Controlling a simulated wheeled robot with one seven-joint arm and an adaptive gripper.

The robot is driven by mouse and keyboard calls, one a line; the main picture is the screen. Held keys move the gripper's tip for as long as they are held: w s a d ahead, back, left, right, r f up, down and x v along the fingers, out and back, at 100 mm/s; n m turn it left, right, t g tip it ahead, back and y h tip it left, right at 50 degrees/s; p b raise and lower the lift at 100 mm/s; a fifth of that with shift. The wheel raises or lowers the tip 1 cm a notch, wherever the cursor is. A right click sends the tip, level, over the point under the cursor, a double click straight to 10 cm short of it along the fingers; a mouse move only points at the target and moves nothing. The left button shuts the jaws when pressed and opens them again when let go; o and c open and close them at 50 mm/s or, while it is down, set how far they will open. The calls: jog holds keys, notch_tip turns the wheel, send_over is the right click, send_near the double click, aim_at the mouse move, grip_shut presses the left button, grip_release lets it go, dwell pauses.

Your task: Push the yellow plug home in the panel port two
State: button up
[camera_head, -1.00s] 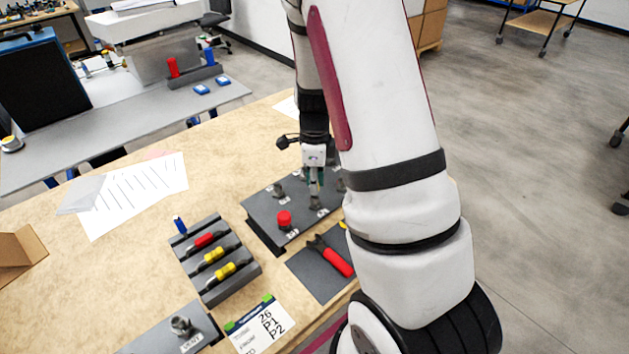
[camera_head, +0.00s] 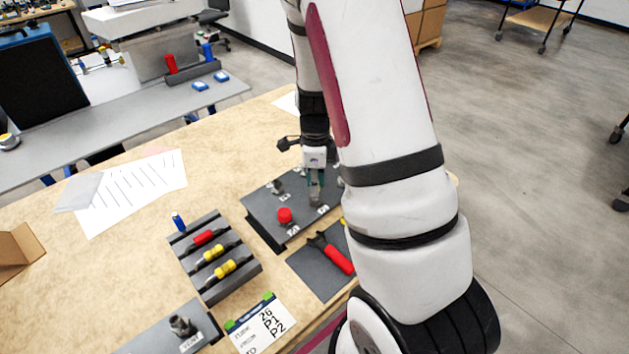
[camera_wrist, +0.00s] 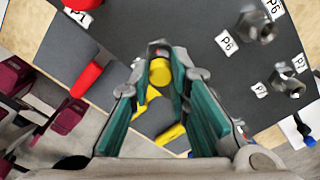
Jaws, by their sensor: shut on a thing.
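My gripper (camera_head: 315,184) points down over the dark grey panel (camera_head: 262,222) at the table's right side. In the wrist view, its green-padded fingers (camera_wrist: 165,88) are shut around the yellow plug (camera_wrist: 160,72). The plug's far end is at a metal port fitting on the panel. I cannot tell how deep it sits, and the label of that port is hidden. In the head view, the fingers hide most of the plug. Other metal ports (camera_wrist: 258,25) with white labels reading P6 and P7 stand to the right in the wrist view.
A red knob (camera_head: 285,215) stands on the panel near my gripper. A red-handled tool (camera_head: 338,260) lies on a grey mat in front. A rack (camera_head: 205,289) with red and yellow-banded plugs is to the left. The VENT block and a label card are nearer.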

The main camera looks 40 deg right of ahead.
jog(key=o, duration=0.9)
notch_tip(320, 180, up, 12)
dwell(0.5)
